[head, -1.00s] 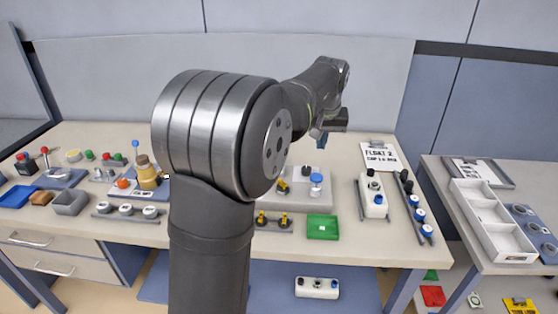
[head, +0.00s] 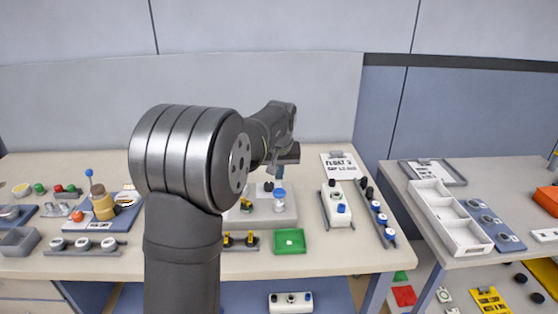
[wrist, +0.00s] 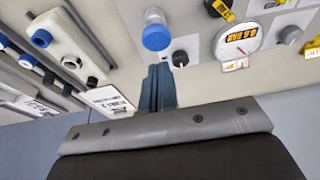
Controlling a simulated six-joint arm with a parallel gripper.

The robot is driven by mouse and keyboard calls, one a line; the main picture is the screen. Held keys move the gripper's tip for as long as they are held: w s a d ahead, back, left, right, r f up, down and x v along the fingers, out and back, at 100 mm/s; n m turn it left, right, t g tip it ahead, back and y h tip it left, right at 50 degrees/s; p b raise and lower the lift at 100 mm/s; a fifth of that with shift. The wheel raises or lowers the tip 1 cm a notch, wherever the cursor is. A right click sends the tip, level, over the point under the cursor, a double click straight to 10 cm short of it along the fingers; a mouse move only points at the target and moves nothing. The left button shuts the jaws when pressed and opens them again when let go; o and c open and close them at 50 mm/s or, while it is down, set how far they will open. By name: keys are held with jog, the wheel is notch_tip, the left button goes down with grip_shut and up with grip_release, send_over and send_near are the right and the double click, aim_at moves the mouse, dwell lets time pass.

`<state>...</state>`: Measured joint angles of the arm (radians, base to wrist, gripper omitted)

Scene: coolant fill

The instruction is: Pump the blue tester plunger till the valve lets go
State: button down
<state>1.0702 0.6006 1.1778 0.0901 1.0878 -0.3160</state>
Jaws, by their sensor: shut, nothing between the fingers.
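The blue-topped tester plunger (head: 279,193) stands upright on a pale grey block (head: 272,218) at mid-bench. The wrist view shows its round blue cap (wrist: 156,37) on a pale stem. My gripper (head: 275,180) is just above and beside the plunger in the head view, fingers pointing down. In the wrist view the blue fingers (wrist: 161,84) are together and empty, with the cap just beyond their tips. I cannot tell whether they touch it. A round white gauge (wrist: 238,41) with a "BAR" readout sits right of the plunger; its digits are not certain.
A small black knob (wrist: 180,58) is close to the fingertips. A white unit with a blue cap (head: 338,205) and a rack of caps (head: 378,215) stand to the right. A clipboard (head: 343,166) lies behind right.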

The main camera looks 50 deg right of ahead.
aim_at(279, 192)
jog(key=shift+f, duration=2.2)
jog(key=shift+f, duration=0.1)
jog(key=shift+f, duration=1.4)
jog(key=v, duration=1.4)
jog(key=shift+w+d+r, duration=0.25)
jog(key=shift+w+d, duration=0.1)
jog(key=shift+w, duration=0.05)
jog(key=shift+r, duration=0.1)
